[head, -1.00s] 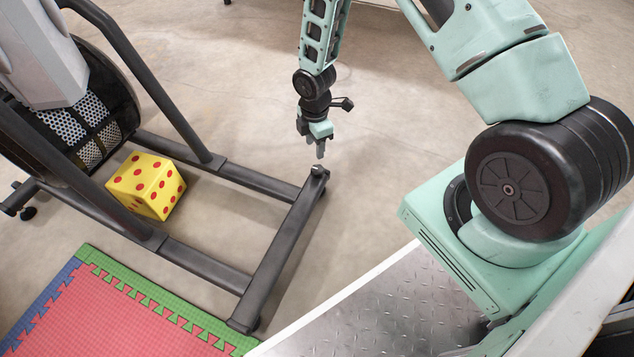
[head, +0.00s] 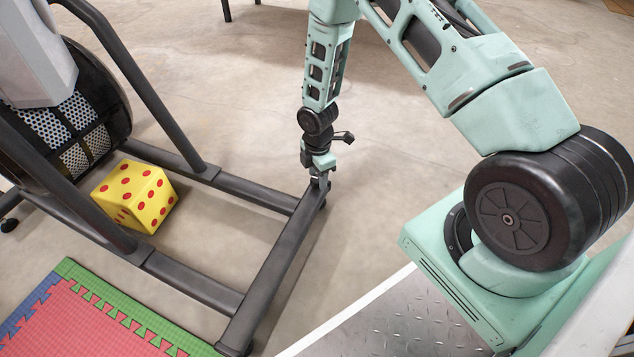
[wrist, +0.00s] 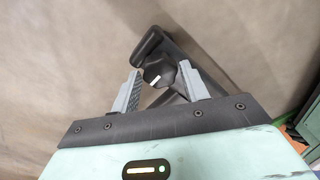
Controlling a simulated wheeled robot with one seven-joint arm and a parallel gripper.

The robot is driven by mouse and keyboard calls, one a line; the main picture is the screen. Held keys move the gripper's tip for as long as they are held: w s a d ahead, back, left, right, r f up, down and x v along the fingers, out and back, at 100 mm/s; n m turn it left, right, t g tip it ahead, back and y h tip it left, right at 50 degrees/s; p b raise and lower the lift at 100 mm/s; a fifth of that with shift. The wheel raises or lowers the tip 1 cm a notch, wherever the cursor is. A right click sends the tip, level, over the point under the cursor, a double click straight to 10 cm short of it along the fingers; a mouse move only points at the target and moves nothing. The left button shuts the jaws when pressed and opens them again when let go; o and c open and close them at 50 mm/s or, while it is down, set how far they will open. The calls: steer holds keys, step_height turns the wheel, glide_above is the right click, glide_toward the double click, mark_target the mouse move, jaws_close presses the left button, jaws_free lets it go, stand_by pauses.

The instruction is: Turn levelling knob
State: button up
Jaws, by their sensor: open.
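The levelling knob (wrist: 155,75) is black with a pale mark on its top, and it sits near the end of the bike's dark foot bar (head: 275,255). In the wrist view it shows between and a little beyond the two grey fingers of my gripper (wrist: 160,68). The fingers are open, one on each side, with gaps visible. In the head view my gripper (head: 319,177) points down at the far end of the foot bar and mostly hides the knob. I cannot tell how far down the fingers reach around it.
The airbike frame (head: 205,175) stands on the left, with its mesh wheel (head: 60,130) behind it. A yellow die (head: 135,195) with red dots lies inside the frame. A foam mat (head: 80,320) lies at lower left. The concrete floor around my gripper is clear.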

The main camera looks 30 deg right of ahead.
steer(key=shift+f, duration=0.1)
steer(key=c, duration=0.4)
steer(key=shift+r+m+p, duration=0.2)
steer(key=shift+m+p, duration=0.55)
steer(key=shift+m, duration=0.25)
steer(key=shift+c, duration=0.2)
steer(key=shift+f+m, duration=0.2)
steer(key=shift+m, duration=0.5)
steer(key=shift+r+m+p, duration=0.15)
steer(key=shift+m+p, duration=0.45)
steer(key=shift+m, duration=1.1)
steer(key=shift+p, duration=0.3)
